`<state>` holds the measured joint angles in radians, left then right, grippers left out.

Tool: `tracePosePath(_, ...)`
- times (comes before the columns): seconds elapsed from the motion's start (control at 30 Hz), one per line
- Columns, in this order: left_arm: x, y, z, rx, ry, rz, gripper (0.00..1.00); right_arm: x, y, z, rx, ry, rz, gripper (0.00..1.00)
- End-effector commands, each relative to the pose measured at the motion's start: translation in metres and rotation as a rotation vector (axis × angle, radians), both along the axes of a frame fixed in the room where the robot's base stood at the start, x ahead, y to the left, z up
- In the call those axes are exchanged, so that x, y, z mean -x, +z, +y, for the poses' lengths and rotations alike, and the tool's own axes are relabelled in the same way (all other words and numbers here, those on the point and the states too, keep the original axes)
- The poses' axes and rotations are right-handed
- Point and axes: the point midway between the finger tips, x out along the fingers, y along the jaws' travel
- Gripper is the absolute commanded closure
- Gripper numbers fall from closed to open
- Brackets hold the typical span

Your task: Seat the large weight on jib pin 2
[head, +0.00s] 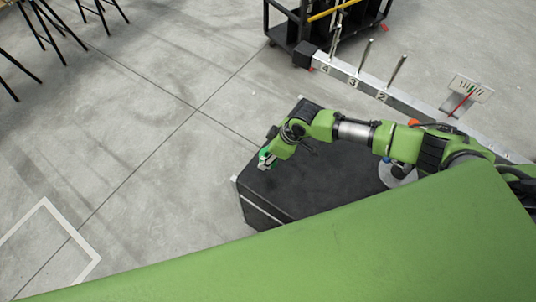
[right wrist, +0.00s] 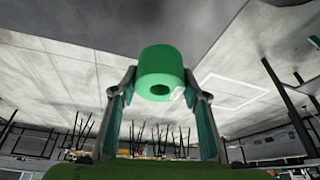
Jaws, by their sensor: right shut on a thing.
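My right gripper (head: 265,161) is shut on a green cylindrical weight with a hole through it. This weight (right wrist: 161,68) shows between the two fingers in the right wrist view. In the head view it is small and partly hidden by the gripper, above the left end of a black case. The jib (head: 405,102) is a pale beam with numbered upright pins. Jib pin 2 (head: 397,70) is a bare metal rod, far up and right of the gripper. My left gripper is out of view.
The black case (head: 310,185) lies under my right arm. A grey disc (head: 398,178) is partly hidden by the arm. Pin 3 (head: 366,55) stands beside pin 2. A gauge with a red needle (head: 468,92) stands right of the pins. A dark cart (head: 290,28) is behind.

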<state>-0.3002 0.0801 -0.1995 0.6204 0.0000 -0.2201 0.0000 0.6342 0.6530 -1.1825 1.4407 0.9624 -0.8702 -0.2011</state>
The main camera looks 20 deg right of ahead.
Motion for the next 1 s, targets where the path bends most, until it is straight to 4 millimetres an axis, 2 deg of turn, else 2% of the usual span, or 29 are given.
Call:
tracePosePath(0.1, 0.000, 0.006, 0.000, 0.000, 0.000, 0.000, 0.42, -0.002, 0.009, 0.001, -0.004, 0.001, -0.005, 0.75)
tracePosePath(0.57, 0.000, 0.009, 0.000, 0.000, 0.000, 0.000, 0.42, -0.004, 0.013, 0.002, -0.006, 0.000, -0.009, 0.75)
tracePosePath(1.0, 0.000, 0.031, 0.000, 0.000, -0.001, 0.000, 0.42, -0.002, 0.035, 0.001, -0.004, -0.001, -0.006, 0.75)
